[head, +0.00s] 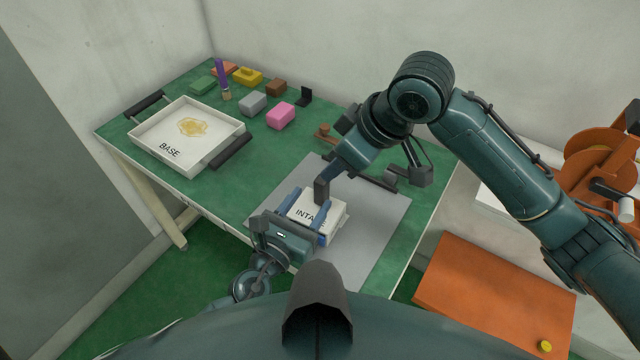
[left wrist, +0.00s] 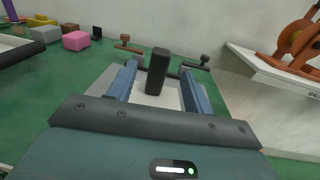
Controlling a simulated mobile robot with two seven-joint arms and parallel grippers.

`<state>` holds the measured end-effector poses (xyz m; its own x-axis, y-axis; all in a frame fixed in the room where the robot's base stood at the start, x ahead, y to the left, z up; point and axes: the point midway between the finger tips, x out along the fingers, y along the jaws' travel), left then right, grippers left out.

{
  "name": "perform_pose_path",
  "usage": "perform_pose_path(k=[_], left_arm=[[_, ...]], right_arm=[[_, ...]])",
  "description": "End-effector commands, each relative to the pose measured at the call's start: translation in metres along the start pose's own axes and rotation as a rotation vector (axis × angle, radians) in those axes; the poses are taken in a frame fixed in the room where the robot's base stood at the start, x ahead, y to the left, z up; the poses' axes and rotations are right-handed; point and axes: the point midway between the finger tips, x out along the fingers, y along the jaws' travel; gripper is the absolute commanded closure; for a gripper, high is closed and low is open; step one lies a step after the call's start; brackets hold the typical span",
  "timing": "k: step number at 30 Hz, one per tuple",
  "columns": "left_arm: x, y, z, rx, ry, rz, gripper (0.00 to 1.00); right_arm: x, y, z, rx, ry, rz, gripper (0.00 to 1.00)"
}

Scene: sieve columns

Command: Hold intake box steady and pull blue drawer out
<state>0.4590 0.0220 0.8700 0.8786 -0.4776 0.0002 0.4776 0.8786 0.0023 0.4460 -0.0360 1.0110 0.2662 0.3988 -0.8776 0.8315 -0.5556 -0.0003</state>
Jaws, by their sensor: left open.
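The white intake box (head: 335,214), its label partly covered, sits on the grey mat at the table's front. My left gripper (head: 310,205) is low at its near side, open, with one blue finger on either side of the box; I cannot tell whether they touch it. In the left wrist view the box (left wrist: 171,99) shows between those fingers. My right gripper (head: 321,190) reaches down from above, a dark fingertip over the label; contact and jaw opening are unclear. A thin blue edge shows low on the box, but the blue drawer is not clearly visible.
A white BASE tray (head: 162,151) with dark handles stands at the left. Several coloured blocks, including a pink one (head: 281,115), lie at the back. Brown-and-dark fittings (head: 323,132) stand behind the mat. The grey mat (head: 385,225) is clear right of the box.

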Motion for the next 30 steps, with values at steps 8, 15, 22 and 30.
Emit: perform_pose_path(k=[8, 15, 22, 30], left_arm=[[0.048, 0.000, 0.001, -0.001, 0.000, 0.000, 0.49], [0.064, 0.000, 0.000, -0.002, 0.000, 0.000, 0.49], [0.065, 0.000, 0.000, -0.002, 0.000, 0.000, 0.49], [0.065, 0.000, 0.000, -0.002, 0.000, 0.000, 0.67]], right_arm=[[0.000, 0.000, 0.000, 0.000, 0.000, 0.000, 0.64], [0.000, 0.000, 0.000, 0.000, 0.000, 0.000, 0.64], [0.000, 0.000, 0.000, 0.000, 0.000, 0.000, 0.64], [0.000, 0.000, 0.000, 0.000, 0.000, 0.000, 0.64]])
